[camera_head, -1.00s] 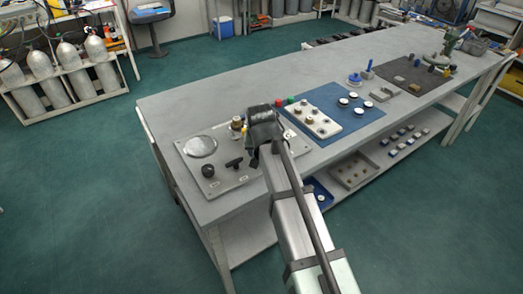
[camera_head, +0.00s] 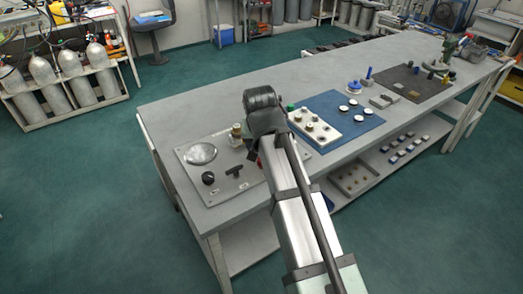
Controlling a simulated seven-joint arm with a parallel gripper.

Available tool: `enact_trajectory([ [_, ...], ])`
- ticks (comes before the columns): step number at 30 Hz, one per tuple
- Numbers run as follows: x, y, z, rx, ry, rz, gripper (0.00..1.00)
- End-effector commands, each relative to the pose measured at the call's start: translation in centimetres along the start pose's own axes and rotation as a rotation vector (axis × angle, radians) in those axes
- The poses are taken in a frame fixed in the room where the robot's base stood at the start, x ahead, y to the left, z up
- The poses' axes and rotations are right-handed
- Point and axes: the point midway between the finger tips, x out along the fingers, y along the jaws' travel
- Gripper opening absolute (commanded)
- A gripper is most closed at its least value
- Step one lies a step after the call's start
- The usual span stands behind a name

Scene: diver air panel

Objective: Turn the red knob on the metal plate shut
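The metal plate (camera_head: 222,187) lies at the near left end of the workbench. A small patch of red (camera_head: 259,161) shows at the plate's right side, beside my arm. It may be the red knob, but my arm hides most of that area. My gripper (camera_head: 262,115) is at the dark end of the arm, over the plate's back right corner. Its fingers are hidden, so I cannot see whether it touches or holds anything.
The plate carries a round gauge (camera_head: 201,153), a black knob (camera_head: 208,178), a black T-handle (camera_head: 235,170) and a brass fitting (camera_head: 237,135). A white block with several knobs (camera_head: 314,128) sits on a blue mat (camera_head: 345,134) to the right. The bench's left front is clear.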

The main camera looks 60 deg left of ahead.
Motion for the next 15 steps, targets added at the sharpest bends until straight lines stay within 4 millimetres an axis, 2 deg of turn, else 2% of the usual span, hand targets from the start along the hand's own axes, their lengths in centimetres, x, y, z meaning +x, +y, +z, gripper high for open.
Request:
enact_trajectory([
  [1, -0.9, 0.0, 0.0, 0.000, 0.002, 0.000, 0.60],
  [6, -2.6, 0.0, 0.0, 0.000, 0.001, 0.000, 0.60],
  [15, -3.7, 0.0, 0.0, 0.000, -0.001, 0.000, 0.60],
])
